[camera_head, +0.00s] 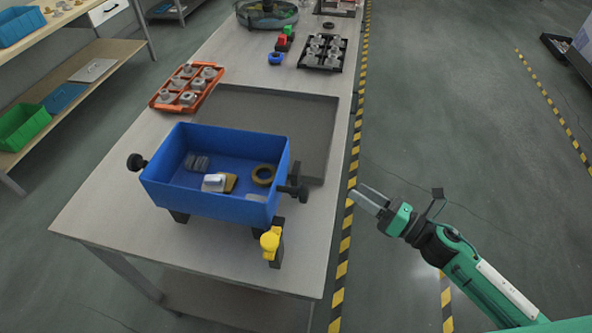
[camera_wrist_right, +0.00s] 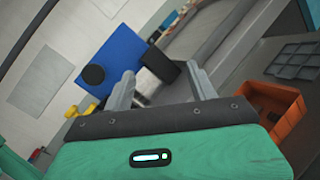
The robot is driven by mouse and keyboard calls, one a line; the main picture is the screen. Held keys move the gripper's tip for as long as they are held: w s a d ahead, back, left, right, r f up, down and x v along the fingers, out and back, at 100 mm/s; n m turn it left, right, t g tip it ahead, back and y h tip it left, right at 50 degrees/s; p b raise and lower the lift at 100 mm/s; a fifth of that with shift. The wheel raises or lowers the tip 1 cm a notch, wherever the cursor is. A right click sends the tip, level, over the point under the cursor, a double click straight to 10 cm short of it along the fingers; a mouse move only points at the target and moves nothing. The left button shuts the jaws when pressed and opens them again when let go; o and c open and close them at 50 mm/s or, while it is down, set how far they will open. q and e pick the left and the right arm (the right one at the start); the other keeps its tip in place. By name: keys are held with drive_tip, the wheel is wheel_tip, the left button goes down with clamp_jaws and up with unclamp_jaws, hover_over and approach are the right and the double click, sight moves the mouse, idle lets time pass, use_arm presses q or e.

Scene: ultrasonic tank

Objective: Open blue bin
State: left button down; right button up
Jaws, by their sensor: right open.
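The blue bin (camera_head: 215,205) stands on black feet near the front of the grey table. Its top shows no lid, and its inside is in plain view. In the right wrist view the bin (camera_wrist_right: 113,47) lies beyond the fingers. My right gripper (camera_head: 358,192) is open and empty, right of the bin and apart from it, beside the table edge. My left gripper is out of view.
A brass ring (camera_head: 263,174) and a silver block (camera_head: 213,182) lie in the bin. Behind it are a grey tray (camera_head: 318,107), an orange tray (camera_head: 165,98) and a black tray (camera_head: 343,64) with parts. A shelf stands at left. The floor at right is mostly clear.

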sight(296, 192)
drive_tip(key=s+a+r+n+g+y+p, duration=0.3)
drive_tip(key=s+r+n+g, duration=0.4)
drive_tip(key=n, duration=0.6)
drive_tip(key=shift+m+g, duration=0.3)
drive_tip(key=shift+g, duration=0.1)
drive_tip(key=p+x, duration=0.2)
drive_tip(key=x, duration=0.2)
drive_tip(key=p+x, duration=0.2)
drive_tip(key=x, duration=0.2)
drive_tip(key=p+x, duration=0.2)
drive_tip(key=x, duration=0.2)
drive_tip(key=shift+w+a, duration=0.1)
drive_tip(key=shift+w, duration=0.35)
drive_tip(key=shift+w+a+f, duration=0.1)
drive_tip(key=shift+a+f, duration=0.1)
drive_tip(key=shift+a, duration=0.3)
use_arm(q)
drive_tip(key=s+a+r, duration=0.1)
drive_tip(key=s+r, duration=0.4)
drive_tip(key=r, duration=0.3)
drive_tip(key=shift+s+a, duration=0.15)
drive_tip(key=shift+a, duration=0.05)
use_arm(e)
clamp_jaws()
